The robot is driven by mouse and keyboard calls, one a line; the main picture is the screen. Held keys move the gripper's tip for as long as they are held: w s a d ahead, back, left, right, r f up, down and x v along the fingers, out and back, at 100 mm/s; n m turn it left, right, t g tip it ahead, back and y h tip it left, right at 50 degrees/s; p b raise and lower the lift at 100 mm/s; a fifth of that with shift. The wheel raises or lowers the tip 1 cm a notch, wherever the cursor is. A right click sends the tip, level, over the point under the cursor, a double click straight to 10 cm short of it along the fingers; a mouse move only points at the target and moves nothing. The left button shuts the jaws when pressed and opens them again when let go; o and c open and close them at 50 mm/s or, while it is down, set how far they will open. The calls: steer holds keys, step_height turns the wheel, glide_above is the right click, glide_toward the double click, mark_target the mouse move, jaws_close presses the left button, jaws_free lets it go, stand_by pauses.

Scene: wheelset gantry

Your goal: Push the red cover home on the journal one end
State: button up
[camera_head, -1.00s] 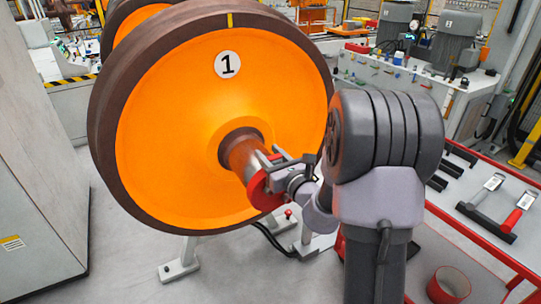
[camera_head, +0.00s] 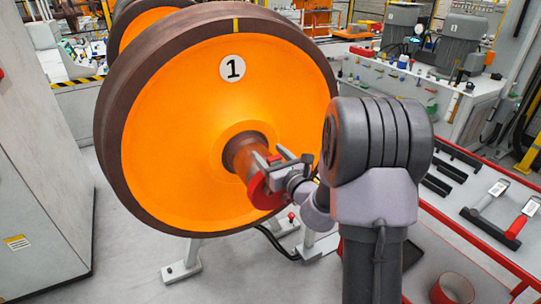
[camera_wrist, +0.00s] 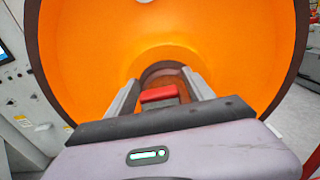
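The red cover (camera_head: 262,192) is on the outer end of the brown journal (camera_head: 240,155), which sticks out of the orange wheel marked 1 (camera_head: 195,120). A length of bare journal shows between the cover and the wheel hub. My gripper (camera_head: 276,163) is at the cover, with its fingers pointing toward the wheel. In the wrist view my gripper (camera_wrist: 163,82) has its fingers spread apart. A red part of the cover (camera_wrist: 159,93) shows between them, with gaps on both sides. The gripper body hides the rest of the cover there, so contact is unclear.
A red-edged table (camera_head: 480,245) at right holds black bars and red-and-grey handled tools (camera_head: 515,222). A red ring-shaped container (camera_head: 453,289) is at lower right. A grey cabinet (camera_head: 40,190) stands at left. A stand foot (camera_head: 182,268) is on the floor below the wheel.

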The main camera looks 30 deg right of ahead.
steer(key=s+p, duration=1.3)
steer(key=s, duration=0.4)
steer(key=shift+s+d, duration=0.25)
